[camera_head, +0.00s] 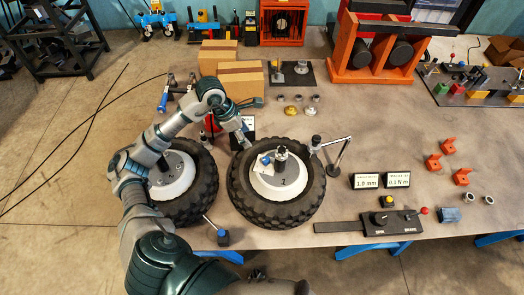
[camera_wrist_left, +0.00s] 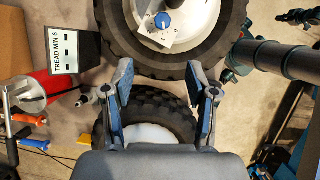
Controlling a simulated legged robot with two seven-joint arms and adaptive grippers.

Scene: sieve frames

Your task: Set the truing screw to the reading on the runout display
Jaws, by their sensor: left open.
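The truing screw appears as a small blue knob (camera_head: 265,160) on a pale dial plate, on the white hub of the right-hand tyre (camera_head: 240,196). In the left wrist view the blue knob (camera_wrist_left: 162,20) has a white mark, and its plate carries figures too small to read surely. The runout display (camera_head: 366,181) reads 1.0 mm. My left gripper (camera_head: 246,139) is over the back of that tyre, apart from the knob. In the left wrist view my left gripper (camera_wrist_left: 164,82) is open with nothing between its fingers. My right gripper is out of view.
A second display (camera_head: 397,180) reads 0.1 N m. A probe stand (camera_head: 336,155) stands at the tyre's right. Another tyre (camera_head: 205,190) lies under my left arm. A "TREAD MIN 6" block (camera_wrist_left: 66,49) stands nearby. A spin and brake box (camera_head: 391,222) is at the front.

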